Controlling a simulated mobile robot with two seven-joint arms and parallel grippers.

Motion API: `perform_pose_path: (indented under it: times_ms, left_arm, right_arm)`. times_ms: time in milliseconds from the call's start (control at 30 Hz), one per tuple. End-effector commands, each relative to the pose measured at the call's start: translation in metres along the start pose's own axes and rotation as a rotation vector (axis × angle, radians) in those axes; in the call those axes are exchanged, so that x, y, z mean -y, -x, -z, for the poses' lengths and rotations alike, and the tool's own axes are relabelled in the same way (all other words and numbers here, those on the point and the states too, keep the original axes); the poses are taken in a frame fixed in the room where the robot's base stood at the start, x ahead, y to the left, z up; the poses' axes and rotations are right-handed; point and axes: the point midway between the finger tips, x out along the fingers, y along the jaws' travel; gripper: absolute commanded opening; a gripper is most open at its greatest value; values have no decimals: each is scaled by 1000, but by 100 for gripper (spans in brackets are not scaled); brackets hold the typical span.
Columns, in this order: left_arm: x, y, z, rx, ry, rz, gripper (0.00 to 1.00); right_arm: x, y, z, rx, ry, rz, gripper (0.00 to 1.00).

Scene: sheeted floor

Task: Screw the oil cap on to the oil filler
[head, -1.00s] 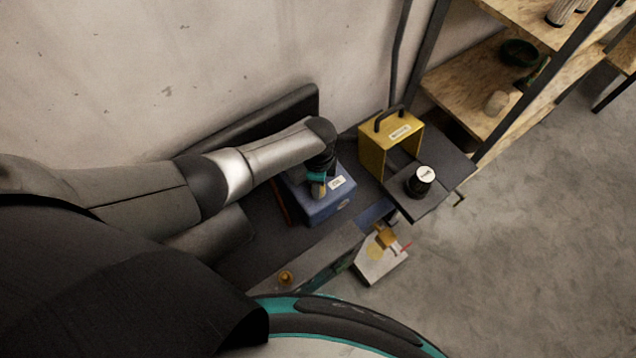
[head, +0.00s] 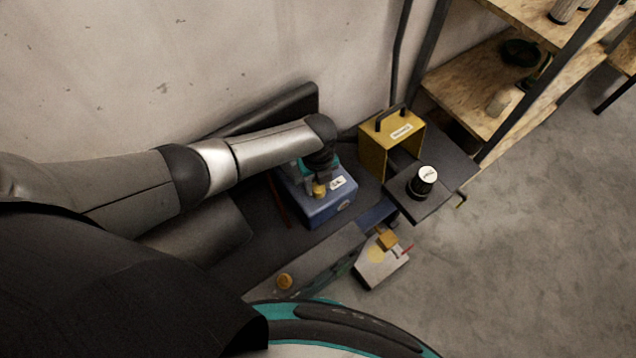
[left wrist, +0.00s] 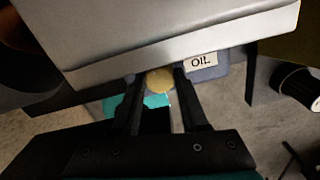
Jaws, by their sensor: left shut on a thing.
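The oil cap (head: 319,190) is a small yellow round piece at the top of the blue box (head: 322,208), which carries a white label. My left gripper (head: 317,182) reaches over the box from the left and is shut on the cap. In the left wrist view the cap (left wrist: 160,80) lies between the two dark fingertips of the left gripper (left wrist: 160,88), beside the label reading OIL (left wrist: 201,62). The filler opening is hidden, and I cannot tell whether the cap touches it. My right gripper is out of view.
A yellow box with a black handle (head: 376,151) and a black cylinder with a white top (head: 423,182) stand right of the blue box. A pale block (head: 378,270) with a yellow part is in front. Shelves (head: 470,100) stand at the right; the wall is behind.

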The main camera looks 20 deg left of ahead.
Motion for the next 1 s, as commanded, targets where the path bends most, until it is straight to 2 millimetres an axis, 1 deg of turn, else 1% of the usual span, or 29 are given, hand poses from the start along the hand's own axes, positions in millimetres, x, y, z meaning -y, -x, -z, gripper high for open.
perform_pose_path:
  times_ms: [67,100,300,400,567,633,667,900,1000]
  left_arm:
    - [-1,0,1,-2,2,-4,0]
    - [-1,0,1,-2,3,-4,47]
    - [-1,0,0,-2,4,-3,69]
    - [-1,0,0,-1,5,-2,78]
    - [-1,0,0,-1,5,-2,78]
    - [-1,0,0,-1,5,-2,70]
    - [-1,0,0,-1,5,-2,68]
    - [0,0,0,-1,12,-1,68]
    - [0,1,0,-2,83,-1,68]
  right_arm:
    - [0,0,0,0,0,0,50]
    - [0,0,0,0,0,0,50]
    - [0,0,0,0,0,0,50]
    - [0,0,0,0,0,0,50]
    - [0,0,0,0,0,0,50]
    - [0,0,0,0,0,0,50]
    - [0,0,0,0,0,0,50]
    - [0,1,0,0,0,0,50]
    - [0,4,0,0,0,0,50]
